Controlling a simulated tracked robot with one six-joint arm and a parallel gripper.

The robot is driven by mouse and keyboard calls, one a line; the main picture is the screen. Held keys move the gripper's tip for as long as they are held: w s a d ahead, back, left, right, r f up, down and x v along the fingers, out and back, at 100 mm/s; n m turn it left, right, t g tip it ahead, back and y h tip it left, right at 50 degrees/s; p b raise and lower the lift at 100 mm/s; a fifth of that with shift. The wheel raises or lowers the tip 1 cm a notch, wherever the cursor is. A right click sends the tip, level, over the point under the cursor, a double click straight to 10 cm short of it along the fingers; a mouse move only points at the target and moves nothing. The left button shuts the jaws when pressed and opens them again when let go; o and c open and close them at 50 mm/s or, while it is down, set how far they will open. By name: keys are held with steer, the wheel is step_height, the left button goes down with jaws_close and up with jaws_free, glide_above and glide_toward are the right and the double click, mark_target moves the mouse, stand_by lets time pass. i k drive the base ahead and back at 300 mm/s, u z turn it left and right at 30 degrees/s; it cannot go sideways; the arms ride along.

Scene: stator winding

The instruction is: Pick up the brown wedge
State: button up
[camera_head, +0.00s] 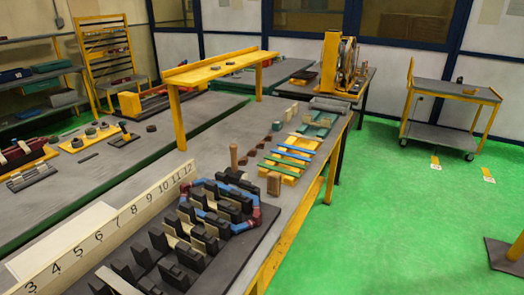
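A tan-brown wooden block (273,183) stands near the bench's right edge. A brown upright wooden piece (233,157) stands left of it, by the stator's far end. My gripper is not in view.
The black-toothed stator model (190,235) and a numbered cream board (105,235) fill the near bench. Blue, green and yellow strips (290,155) lie beyond. A yellow raised shelf (215,65) spans the back. Green floor (400,210) is open at right; a grey trolley (450,88) stands there.

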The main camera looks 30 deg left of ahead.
mark_target(261, 145)
steer(key=k, duration=0.65)
steer(key=u, duration=0.95)
steer(key=i, duration=1)
steer(key=z, duration=0.35)
